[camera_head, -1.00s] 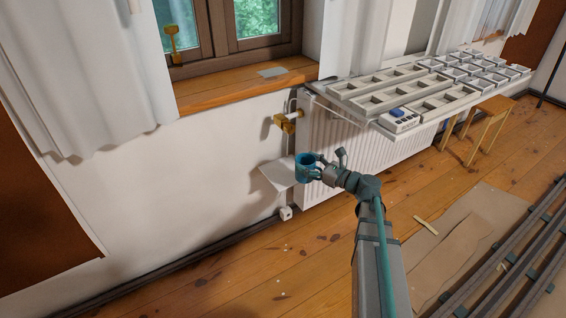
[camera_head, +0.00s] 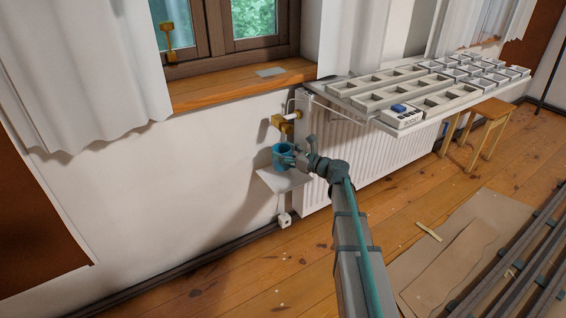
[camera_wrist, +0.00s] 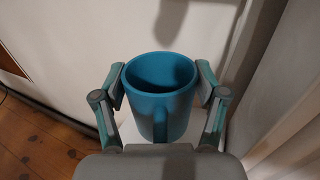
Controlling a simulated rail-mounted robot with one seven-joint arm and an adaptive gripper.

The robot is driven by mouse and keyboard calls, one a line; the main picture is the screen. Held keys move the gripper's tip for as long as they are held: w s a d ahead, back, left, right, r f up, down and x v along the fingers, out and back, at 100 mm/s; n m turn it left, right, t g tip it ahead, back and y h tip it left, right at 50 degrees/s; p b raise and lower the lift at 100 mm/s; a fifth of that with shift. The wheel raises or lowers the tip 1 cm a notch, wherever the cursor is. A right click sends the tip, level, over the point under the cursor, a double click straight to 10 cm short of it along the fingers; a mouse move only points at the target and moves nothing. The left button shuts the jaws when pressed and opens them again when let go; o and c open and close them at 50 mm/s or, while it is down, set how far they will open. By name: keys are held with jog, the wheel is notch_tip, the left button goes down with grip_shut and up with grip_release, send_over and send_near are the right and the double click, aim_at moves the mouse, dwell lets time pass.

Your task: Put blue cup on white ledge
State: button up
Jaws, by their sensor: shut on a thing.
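The blue cup (camera_head: 281,156) is upright, with its open top facing up. My gripper (camera_head: 297,158) is shut on the blue cup; in the wrist view the two fingers (camera_wrist: 160,86) press on opposite sides of the cup (camera_wrist: 160,110), and its handle faces the palm. The white ledge (camera_head: 285,181) juts from the wall low beside the radiator. In the head view the cup is over the ledge's back part; I cannot tell whether its base touches it. In the wrist view the ledge is mostly hidden below the cup.
A white radiator (camera_head: 335,150) stands just right of the ledge. A brass valve (camera_head: 284,122) is above the cup, near the wall. A wooden windowsill (camera_head: 230,88) is higher up. A white socket (camera_head: 284,220) is below the ledge. Bare wall lies to the left.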

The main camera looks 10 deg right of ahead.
notch_tip(320, 180, down, 4)
jog(key=shift+r+b, duration=0.15)
jog(key=shift+b, duration=0.7)
jog(key=shift+w+f+b, duration=0.2)
jog(key=shift+b, duration=0.15)
jog(key=shift+a+r, duration=0.1)
jog(key=o, duration=1.2)
jog(key=shift+c, duration=0.2)
